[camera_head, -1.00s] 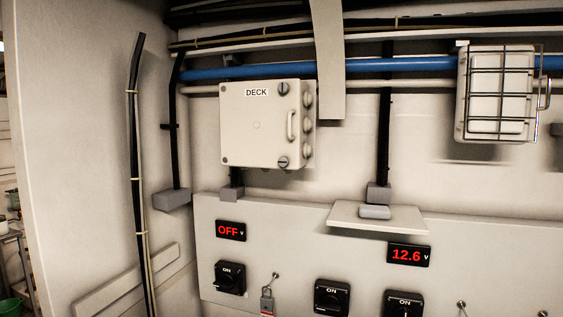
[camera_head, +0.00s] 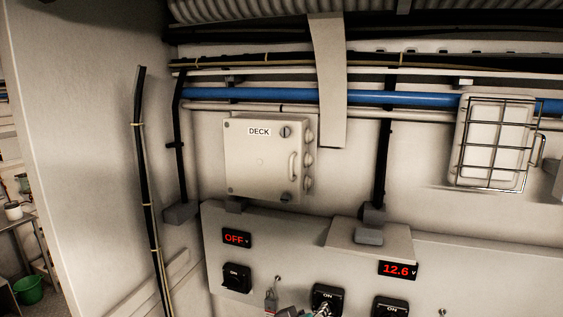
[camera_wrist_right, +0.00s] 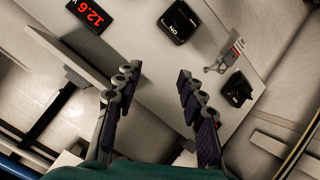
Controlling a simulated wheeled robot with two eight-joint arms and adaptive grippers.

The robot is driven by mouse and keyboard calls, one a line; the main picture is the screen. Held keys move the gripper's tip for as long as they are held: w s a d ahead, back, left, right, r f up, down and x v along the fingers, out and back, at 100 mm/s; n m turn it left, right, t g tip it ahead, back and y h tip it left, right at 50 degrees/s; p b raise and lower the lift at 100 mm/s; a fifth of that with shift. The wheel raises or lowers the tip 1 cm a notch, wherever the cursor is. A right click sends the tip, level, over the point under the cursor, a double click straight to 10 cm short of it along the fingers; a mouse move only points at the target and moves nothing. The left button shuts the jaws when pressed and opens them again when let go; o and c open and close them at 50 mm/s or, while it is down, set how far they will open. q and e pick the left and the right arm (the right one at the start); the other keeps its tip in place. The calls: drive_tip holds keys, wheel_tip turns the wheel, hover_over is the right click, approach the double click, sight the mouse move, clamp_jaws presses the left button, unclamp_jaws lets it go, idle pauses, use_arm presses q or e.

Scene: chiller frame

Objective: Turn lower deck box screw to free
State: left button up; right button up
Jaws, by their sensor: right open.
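The pale DECK box (camera_head: 262,165) hangs on the wall left of centre in the head view, its lid shut. Its lower screw (camera_head: 285,197) is a dark slotted knob at the lid's bottom right; the upper screw (camera_head: 286,132) sits above it. My right gripper (camera_head: 320,311) just enters at the bottom edge of the head view, below the box and in front of the switch panel. In the right wrist view its two fingers (camera_wrist_right: 156,80) are spread with nothing between them. The lower screw cannot be made out in that view. My left gripper is not in view.
The grey switch panel (camera_head: 300,250) juts out below the box, with rotary switches (camera_head: 237,278) and a padlock (camera_head: 271,300). A small shelf (camera_head: 345,238) projects right of the box. A caged lamp (camera_head: 495,145) is at right, and a blue pipe (camera_head: 420,98) runs above.

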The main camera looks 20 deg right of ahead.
sight(284, 200)
drive_tip(key=w+a+r+t+h+p, duration=0.1)
drive_tip(key=w+a+r+t+p, duration=0.2)
drive_tip(key=r, duration=0.8)
drive_tip(key=w+a+r+t+h+p, duration=0.1)
drive_tip(key=w+a+r+t+p, duration=0.25)
drive_tip(key=r, duration=0.75)
drive_tip(key=shift+m+g+h, duration=0.3)
drive_tip(key=shift+m+g, duration=0.1)
drive_tip(key=shift+g, duration=0.45)
drive_tip(key=x, duration=0.2)
drive_tip(key=p+x, duration=0.1)
drive_tip(key=x, duration=0.3)
drive_tip(key=shift+w+a+p, duration=0.25)
drive_tip(key=shift+w+p, duration=0.15)
drive_tip(key=shift+w, duration=0.05)
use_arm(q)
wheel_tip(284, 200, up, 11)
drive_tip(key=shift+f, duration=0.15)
use_arm(e)
clamp_jaws()
